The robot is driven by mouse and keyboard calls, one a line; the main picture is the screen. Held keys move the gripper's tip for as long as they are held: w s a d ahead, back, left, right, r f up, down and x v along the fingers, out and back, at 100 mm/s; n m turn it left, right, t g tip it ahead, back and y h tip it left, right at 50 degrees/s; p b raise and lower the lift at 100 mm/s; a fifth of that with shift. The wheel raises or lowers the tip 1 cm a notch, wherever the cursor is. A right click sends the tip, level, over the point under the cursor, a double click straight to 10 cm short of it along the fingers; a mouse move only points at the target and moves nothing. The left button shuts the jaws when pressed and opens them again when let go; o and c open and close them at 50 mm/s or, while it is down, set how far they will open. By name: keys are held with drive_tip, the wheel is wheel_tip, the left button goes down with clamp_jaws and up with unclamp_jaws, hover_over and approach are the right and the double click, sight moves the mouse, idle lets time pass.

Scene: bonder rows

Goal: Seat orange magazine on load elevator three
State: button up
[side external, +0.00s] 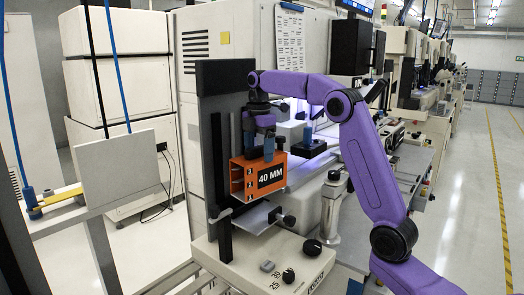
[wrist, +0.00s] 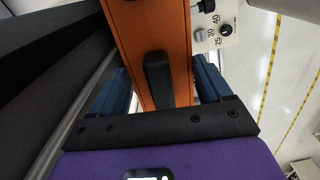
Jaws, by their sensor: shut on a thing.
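The orange magazine (side external: 238,181) is a box with a black "40 MM" label, upright in the side view. My gripper (side external: 262,152) is shut on it from above, with blue fingers on its sides. In the wrist view the orange top (wrist: 148,35) with a black handle bar lies between the fingers of my gripper (wrist: 163,85). Below the magazine is a metal elevator plate (side external: 248,218), beside a dark upright column (side external: 222,100). I cannot tell whether the magazine's underside touches the plate. No elevator number is readable.
A beige control base (side external: 262,262) with black knobs stands below the plate. A dial panel marked 25, 30, 40 (wrist: 215,32) shows in the wrist view. A grey panel on a stand (side external: 120,168) is at left. More machines line the right; the aisle floor (side external: 470,190) is clear.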

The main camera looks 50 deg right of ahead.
drive_tip(key=shift+w+d+f+n, duration=0.2)
drive_tip(key=shift+w+d+n, duration=0.25)
drive_tip(key=shift+n, duration=0.45)
drive_tip(key=shift+f, duration=2.5)
drive_tip(key=shift+f, duration=2)
drive_tip(key=o, duration=1.5)
drive_tip(key=shift+a, duration=0.1)
drive_tip(key=shift+o, duration=0.2)
